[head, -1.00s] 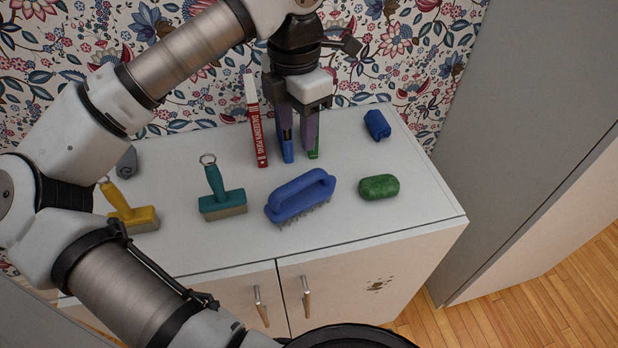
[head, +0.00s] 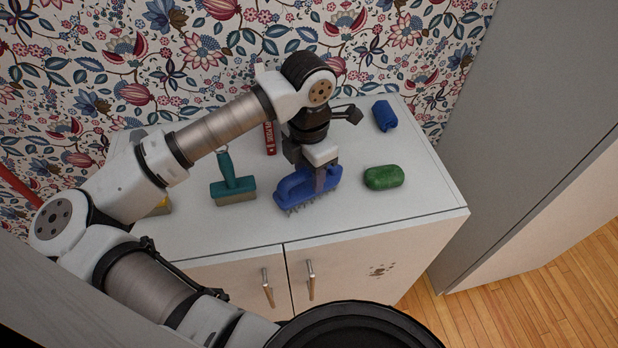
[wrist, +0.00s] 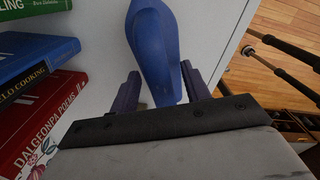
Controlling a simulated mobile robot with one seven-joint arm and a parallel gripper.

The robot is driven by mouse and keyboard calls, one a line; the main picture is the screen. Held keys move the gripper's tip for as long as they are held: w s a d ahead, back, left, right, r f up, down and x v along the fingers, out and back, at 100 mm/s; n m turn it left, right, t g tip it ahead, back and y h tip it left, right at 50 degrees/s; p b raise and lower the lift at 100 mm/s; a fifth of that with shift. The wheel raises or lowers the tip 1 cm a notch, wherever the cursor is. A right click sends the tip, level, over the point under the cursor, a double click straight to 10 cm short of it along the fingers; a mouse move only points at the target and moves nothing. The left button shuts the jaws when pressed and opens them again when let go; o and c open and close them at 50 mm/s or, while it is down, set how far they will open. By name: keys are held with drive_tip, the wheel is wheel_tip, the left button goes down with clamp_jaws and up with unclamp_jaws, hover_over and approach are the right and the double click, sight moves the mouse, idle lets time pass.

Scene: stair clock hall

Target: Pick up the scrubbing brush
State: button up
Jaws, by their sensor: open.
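The blue scrubbing brush (head: 296,193) lies bristles down on the white cabinet top, near its front edge. My gripper (head: 322,182) is down at the right part of the brush, and hides some of its handle. In the wrist view the brush's blue body (wrist: 155,45) reaches down between the two spread fingers of my gripper (wrist: 160,92). The jaws are open, with the near end of the brush between them. I cannot tell whether either finger touches it.
A green sponge-like block (head: 384,177) lies just right of the brush, and a blue rolled cloth (head: 384,115) lies behind it. A teal brush (head: 233,188) lies to the left. A grey wall panel (head: 530,120) rises at the right.

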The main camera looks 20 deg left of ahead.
drive_tip(key=shift+f, duration=0.1)
drive_tip(key=shift+c, duration=0.4)
clamp_jaws()
wheel_tip(320, 180, up, 10)
drive_tip(key=shift+r+b, duration=0.1)
drive_tip(key=shift+b, duration=0.7)
